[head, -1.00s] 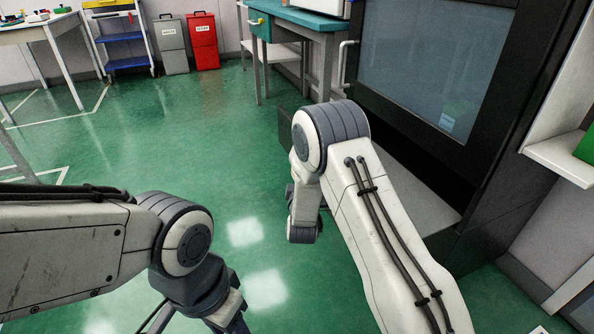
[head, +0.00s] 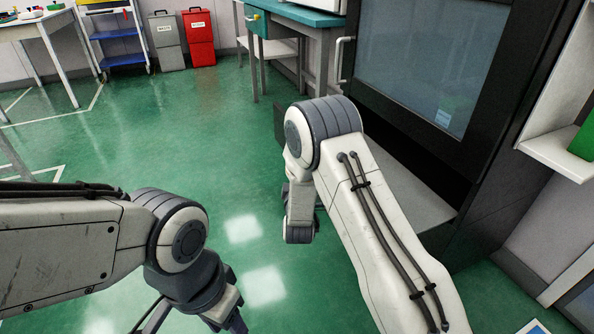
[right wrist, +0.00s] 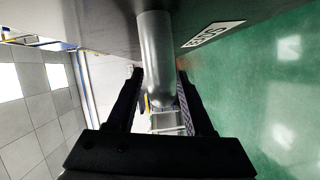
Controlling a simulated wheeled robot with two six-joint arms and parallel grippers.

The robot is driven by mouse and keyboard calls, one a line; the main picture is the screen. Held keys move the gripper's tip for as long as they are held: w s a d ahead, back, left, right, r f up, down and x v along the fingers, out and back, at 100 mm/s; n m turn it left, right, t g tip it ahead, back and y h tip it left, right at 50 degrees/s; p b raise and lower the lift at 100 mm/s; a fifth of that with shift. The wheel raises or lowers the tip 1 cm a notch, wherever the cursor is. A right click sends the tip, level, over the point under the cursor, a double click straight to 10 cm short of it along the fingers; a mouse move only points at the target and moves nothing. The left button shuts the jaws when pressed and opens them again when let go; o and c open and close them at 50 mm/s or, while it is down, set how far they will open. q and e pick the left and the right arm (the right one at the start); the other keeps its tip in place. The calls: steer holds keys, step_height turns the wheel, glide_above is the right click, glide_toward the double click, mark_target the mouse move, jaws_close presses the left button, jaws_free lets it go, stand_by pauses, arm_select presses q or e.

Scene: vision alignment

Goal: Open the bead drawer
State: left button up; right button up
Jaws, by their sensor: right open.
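In the right wrist view, a grey drawer front (right wrist: 100,22) carries a white label reading BEADS (right wrist: 212,33) and a round metal bar handle (right wrist: 155,45). My right gripper (right wrist: 160,76) is open, with one finger on each side of the handle. Whether either finger touches it I cannot tell. In the head view, a dark panel of the low drawer (head: 281,122) shows left of my right arm. The arm hides most of the drawer, its handle and my right gripper.
The tall black cabinet (head: 500,135) with a window stands at the right. A teal-topped bench (head: 300,14) is behind it. Grey (head: 168,42) and red (head: 198,40) bins stand at the back. A white shelf (head: 555,152) is at far right.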

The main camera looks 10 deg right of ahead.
steer(key=f+p+v, duration=0.1)
steer(key=p+v, duration=0.1)
steer(key=v, duration=0.7)
steer(key=shift+s+r, duration=0.3)
steer(key=shift+r, duration=0.15)
steer(key=shift+a, duration=0.1)
steer(key=s+a+r+m+g+y, duration=0.2)
steer(key=s+a+g+y, duration=0.1)
steer(key=s+a+g, duration=0.3)
steer(key=s+a+r+m+g+y, duration=0.25)
steer(key=s+a, duration=0.25)
steer(key=a, duration=0.3)
steer(key=s+d+r+m+g, duration=0.1)
steer(key=s+d+r+g, duration=0.15)
steer(key=s, duration=0.55)
steer(key=s+d+r+g+h+p, duration=0.1)
steer(key=s+r+g, duration=0.15)
steer(key=s, duration=0.45)
steer(key=s+d+r+m+g, duration=0.1)
steer(key=s+d+g, duration=0.15)
steer(key=s, duration=0.55)
step_height(320, 180, up, 38)
steer(key=p, duration=3.8)
steer(key=shift+r+g, duration=0.15)
steer(key=shift+g, duration=0.15)
